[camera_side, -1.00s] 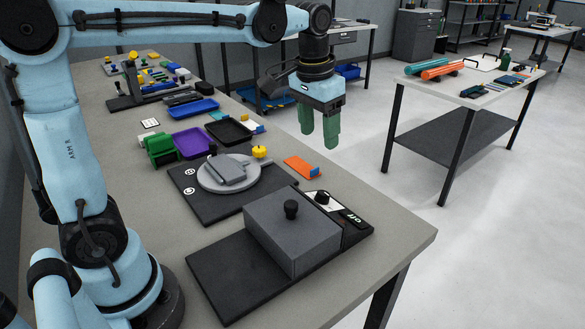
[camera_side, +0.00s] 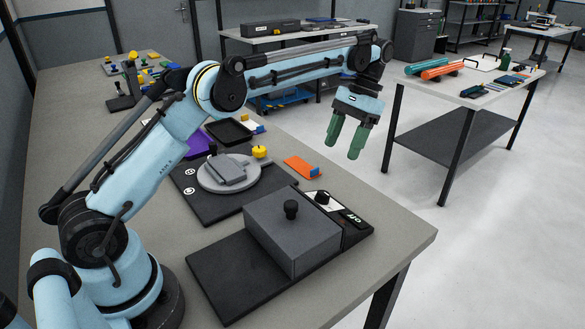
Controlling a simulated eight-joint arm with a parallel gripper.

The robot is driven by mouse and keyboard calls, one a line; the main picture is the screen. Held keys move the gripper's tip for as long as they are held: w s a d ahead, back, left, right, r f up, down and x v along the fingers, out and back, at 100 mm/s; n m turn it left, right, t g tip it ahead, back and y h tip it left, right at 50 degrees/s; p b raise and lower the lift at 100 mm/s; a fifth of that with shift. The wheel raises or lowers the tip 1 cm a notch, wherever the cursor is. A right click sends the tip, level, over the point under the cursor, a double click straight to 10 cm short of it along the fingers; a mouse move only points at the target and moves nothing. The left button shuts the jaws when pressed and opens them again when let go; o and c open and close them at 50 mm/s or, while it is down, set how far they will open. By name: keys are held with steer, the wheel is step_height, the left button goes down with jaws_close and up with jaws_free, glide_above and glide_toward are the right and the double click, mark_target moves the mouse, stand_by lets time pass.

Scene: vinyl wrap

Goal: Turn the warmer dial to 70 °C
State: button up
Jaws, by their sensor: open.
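The warmer is a grey box (camera_side: 290,238) with a black knob on its lid, standing on a black base (camera_side: 222,283) near the table's front corner. The warmer dial (camera_side: 323,197) is a small black knob on a white scale at the box's far right side. A black label reading "off" (camera_side: 353,217) lies beside it. The dial's exact setting is too small to read. My gripper (camera_side: 345,143) has green fingers, is open and empty, and hangs pointing down, above and beyond the dial in the picture, apart from it.
A round grey plate on a black base (camera_side: 207,206) sits left of the warmer. A yellow knob (camera_side: 259,152) and an orange piece with a blue end (camera_side: 300,167) lie behind. A black tray (camera_side: 228,132) is farther back. The front right table corner is clear.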

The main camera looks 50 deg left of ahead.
mark_target(324, 193)
steer(key=shift+x, duration=5.95)
steer(key=shift+c, duration=0.3)
steer(key=c, duration=1)
